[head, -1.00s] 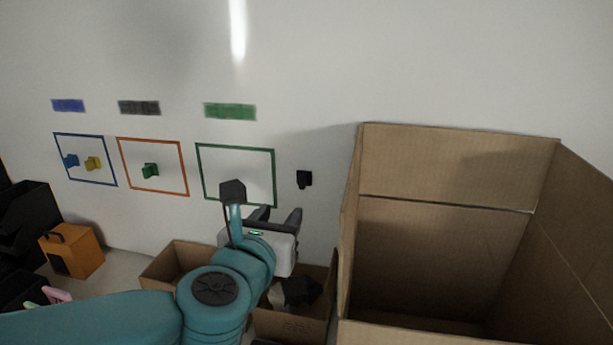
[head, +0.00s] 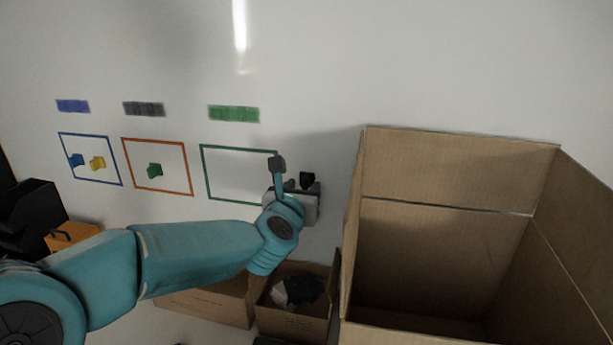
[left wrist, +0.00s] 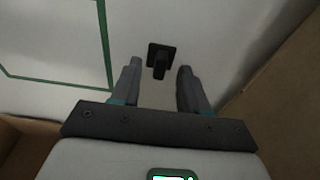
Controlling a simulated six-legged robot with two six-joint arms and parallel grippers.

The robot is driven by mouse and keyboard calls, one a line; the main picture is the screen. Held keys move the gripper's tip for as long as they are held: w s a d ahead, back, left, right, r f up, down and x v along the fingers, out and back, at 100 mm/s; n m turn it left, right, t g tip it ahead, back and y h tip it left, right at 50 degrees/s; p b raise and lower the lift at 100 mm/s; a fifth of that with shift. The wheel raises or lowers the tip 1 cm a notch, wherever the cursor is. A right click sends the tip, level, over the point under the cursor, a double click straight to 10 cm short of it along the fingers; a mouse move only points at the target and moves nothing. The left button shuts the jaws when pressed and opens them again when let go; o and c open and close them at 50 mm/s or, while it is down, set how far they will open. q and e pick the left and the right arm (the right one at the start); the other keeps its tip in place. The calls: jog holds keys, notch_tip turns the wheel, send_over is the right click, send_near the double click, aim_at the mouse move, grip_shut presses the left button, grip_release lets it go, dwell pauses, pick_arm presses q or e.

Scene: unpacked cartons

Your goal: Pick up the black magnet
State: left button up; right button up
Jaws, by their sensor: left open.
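The black magnet (head: 307,179) is on the white wall, just right of the green-outlined rectangle. In the left wrist view the magnet (left wrist: 160,58) shows as a small dark square plate with a knob. My left gripper (left wrist: 159,72) is open, with one finger on each side of the magnet's knob in that view. Whether the fingers touch it I cannot tell. In the head view my left gripper (head: 300,188) is at the wall by the magnet, and its fingers are largely hidden. My right gripper is not in view.
A large open carton (head: 460,165) stands close on the right. Smaller open cartons (head: 292,325) stand below my arm. Blue, yellow and green magnets sit in the blue frame (head: 122,170) and orange frame (head: 190,180) at left.

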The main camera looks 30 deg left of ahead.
pick_arm(q)
jog(key=shift+w+a+f, duration=0.15)
jog(key=shift+w+a, duration=0.05)
jog(key=shift+w, duration=0.5)
jog(key=shift+s+d, duration=0.1)
grip_shut()
